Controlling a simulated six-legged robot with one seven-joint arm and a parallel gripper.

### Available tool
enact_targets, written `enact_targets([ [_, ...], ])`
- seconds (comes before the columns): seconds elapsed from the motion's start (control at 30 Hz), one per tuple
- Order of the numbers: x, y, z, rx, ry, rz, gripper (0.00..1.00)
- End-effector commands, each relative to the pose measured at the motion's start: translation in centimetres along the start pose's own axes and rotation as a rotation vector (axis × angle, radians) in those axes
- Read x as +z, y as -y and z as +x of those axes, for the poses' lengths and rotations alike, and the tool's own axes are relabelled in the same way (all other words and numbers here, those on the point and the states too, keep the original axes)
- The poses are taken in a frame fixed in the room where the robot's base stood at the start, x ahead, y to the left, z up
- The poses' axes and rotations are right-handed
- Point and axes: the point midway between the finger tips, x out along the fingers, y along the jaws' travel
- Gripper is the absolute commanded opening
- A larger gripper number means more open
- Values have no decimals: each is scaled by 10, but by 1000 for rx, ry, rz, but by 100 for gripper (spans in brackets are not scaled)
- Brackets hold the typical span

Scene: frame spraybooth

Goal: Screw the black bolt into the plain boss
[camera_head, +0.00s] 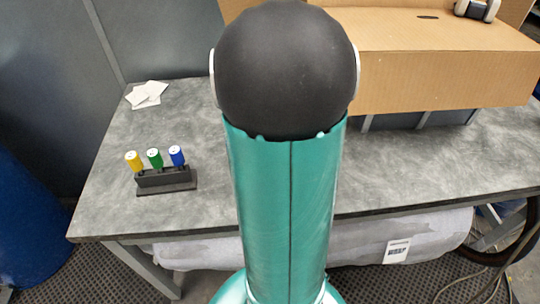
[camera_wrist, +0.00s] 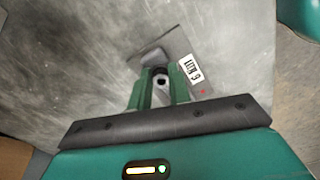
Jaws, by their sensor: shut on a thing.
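In the wrist view my gripper (camera_wrist: 160,73) points down at the grey tabletop, its two green fingers closed around a small dark part (camera_wrist: 160,71), which I take to be the black bolt. Only its end shows between the fingertips, with a pale spot near it. Just beyond the fingertips is a dark grey plate (camera_wrist: 178,44) with a raised block (camera_wrist: 150,57). Whether the bolt touches the plate or block, I cannot tell. The plain boss cannot be made out for certain. In the head view my arm hides the gripper and bolt.
In the head view, a black holder (camera_head: 167,178) with yellow, green and blue-topped pieces stands on the grey table (camera_head: 203,110) at left. White papers (camera_head: 146,95) lie behind it. A large cardboard box (camera_head: 440,75) fills the back right. A white label (camera_wrist: 191,69) is on the plate.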

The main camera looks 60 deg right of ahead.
Motion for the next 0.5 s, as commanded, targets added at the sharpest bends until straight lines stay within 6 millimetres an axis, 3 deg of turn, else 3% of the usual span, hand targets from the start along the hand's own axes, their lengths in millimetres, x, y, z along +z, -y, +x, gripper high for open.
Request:
enact_targets([
  [0.13,-1,0,0,0,-1,20,1],
  [0.17,-1,0,0,0,-1,19,25],
  [0.27,-1,0,0,0,-1,19,45],
  [0.5,0,0,0,0,0,18,45],
])
